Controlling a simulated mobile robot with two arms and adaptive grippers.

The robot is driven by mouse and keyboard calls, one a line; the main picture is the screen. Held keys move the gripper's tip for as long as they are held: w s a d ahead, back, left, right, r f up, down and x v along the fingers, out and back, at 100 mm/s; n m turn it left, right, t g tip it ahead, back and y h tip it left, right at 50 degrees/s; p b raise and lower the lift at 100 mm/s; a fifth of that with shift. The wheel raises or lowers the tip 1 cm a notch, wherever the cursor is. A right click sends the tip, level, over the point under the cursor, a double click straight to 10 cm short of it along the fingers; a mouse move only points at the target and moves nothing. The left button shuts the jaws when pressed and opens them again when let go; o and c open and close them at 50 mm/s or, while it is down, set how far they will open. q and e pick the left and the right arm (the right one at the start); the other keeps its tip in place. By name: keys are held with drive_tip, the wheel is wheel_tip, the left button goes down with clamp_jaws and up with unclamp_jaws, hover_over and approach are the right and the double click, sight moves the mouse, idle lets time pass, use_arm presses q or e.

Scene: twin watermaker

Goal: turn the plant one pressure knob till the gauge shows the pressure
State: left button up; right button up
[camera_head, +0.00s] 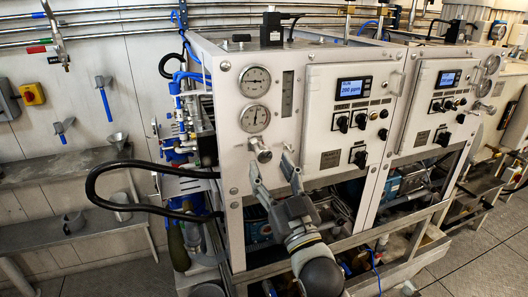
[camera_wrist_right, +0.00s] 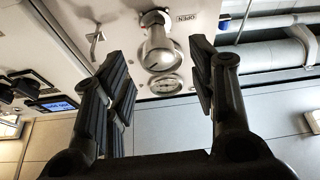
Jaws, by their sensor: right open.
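The plant one pressure knob (camera_head: 261,152) is a small metal knob low on the white panel, below two round gauges. The upper gauge (camera_head: 255,81) and lower gauge (camera_head: 254,118) have white dials; their readings are too small to read. My right gripper (camera_head: 271,168) is open, its fingers just below and in front of the knob. In the right wrist view, the metal knob (camera_wrist_right: 159,48) shows between the spread fingers (camera_wrist_right: 157,62), apart from both, next to an "OPEN" label. My left gripper is not in view.
The plant one control box (camera_head: 350,110) with a lit display and black switches is right of the gauges. A second similar panel (camera_head: 436,105) stands farther right. A black hose (camera_head: 120,165) loops out at the left. Open framework lies below the panel.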

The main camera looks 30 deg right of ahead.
sight(265, 157)
drive_tip(key=shift+p+x, duration=0.6)
drive_tip(key=shift+x, duration=1.75)
drive_tip(key=shift+c, duration=0.4)
drive_tip(key=c, duration=0.9)
